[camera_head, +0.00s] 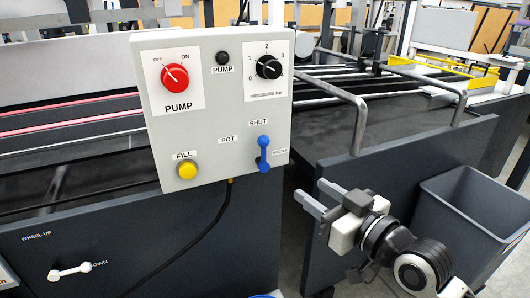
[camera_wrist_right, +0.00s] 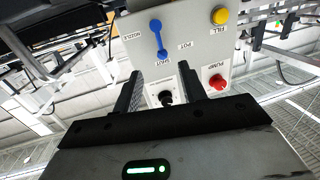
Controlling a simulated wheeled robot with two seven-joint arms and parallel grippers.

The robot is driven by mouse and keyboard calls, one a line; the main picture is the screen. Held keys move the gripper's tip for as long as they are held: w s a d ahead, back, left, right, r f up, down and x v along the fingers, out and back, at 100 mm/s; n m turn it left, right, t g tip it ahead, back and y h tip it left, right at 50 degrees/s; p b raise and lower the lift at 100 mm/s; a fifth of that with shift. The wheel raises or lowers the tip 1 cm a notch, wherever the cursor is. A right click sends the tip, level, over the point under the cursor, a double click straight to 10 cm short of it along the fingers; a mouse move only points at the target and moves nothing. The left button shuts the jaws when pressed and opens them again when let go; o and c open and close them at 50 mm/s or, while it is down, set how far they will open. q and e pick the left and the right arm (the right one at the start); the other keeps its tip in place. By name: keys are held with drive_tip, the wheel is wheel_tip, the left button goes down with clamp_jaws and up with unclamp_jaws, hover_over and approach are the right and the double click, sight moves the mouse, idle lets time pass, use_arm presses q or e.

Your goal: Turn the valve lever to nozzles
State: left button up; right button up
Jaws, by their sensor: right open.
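The blue valve lever (camera_head: 263,153) is on the lower right of the grey control panel (camera_head: 215,70). It stands about vertical, between the SHUT label above and the NOZZLE label at its right; POT is at its left. In the right wrist view, the picture is upside down and the lever (camera_wrist_right: 158,38) lies beyond the fingertips, one end near SHUT. My right gripper (camera_head: 312,193) is open and empty, below and right of the lever, apart from it. It also shows in the wrist view (camera_wrist_right: 160,75). My left gripper is not in view.
The panel also bears a red pump knob (camera_head: 175,77), a black pressure dial (camera_head: 269,67) and a yellow FILL button (camera_head: 187,171). A grey rail (camera_head: 360,115) rises right of the panel. A grey bin (camera_head: 470,215) stands at the right. A black cable (camera_head: 195,245) hangs below the panel.

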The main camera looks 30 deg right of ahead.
drive_tip(key=r, duration=0.2)
drive_tip(key=p, duration=0.2)
approach(265, 148)
drive_tip(key=w, duration=0.6)
drive_tip(key=w+a, duration=0.1)
drive_tip(key=w, duration=0.2)
drive_tip(key=shift+a+f, duration=0.1)
drive_tip(key=shift+f, duration=0.15)
clamp_jaws()
